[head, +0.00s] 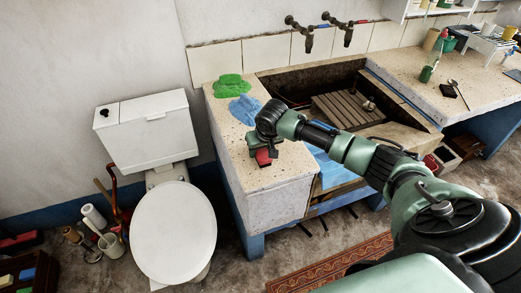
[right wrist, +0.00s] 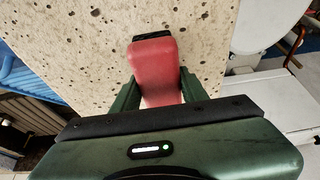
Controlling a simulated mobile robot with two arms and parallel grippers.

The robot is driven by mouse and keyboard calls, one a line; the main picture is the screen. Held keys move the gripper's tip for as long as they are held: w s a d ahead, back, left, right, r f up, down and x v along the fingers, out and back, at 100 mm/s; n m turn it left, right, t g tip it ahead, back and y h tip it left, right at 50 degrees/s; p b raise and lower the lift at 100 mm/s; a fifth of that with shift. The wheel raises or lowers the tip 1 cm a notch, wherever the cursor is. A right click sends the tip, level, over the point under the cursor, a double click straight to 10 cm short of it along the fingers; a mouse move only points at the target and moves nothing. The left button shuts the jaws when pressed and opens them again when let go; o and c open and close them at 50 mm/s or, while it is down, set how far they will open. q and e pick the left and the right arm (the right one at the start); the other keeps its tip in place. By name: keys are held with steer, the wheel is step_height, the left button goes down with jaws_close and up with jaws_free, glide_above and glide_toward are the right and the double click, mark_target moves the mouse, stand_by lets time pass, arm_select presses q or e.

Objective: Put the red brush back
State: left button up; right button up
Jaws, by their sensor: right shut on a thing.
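The red brush (head: 263,157) is at the front left part of the stone washtrough's speckled top (head: 237,150). In the right wrist view the red brush (right wrist: 155,65) shows as a red block with a dark end, against the speckled stone. My right gripper (head: 265,148) is shut on it, with one green finger on each side (right wrist: 153,92). I cannot tell whether the brush touches the stone. My left gripper is not in view.
A green cloth (head: 229,87) and a blue cloth (head: 244,109) lie on the top behind my gripper. The basin with a wooden rack (head: 340,108) is to the right. A white toilet (head: 173,225) stands to the left. A green bottle (head: 428,70) stands on the far right counter.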

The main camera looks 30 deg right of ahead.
steer(key=o, duration=1.3)
steer(key=shift+a+f, duration=0.1)
steer(key=shift+a, duration=0.05)
steer(key=shift+s+r, duration=0.1)
steer(key=shift+r, duration=0.3)
steer(key=v, duration=1.1)
steer(key=shift+r, duration=0.25)
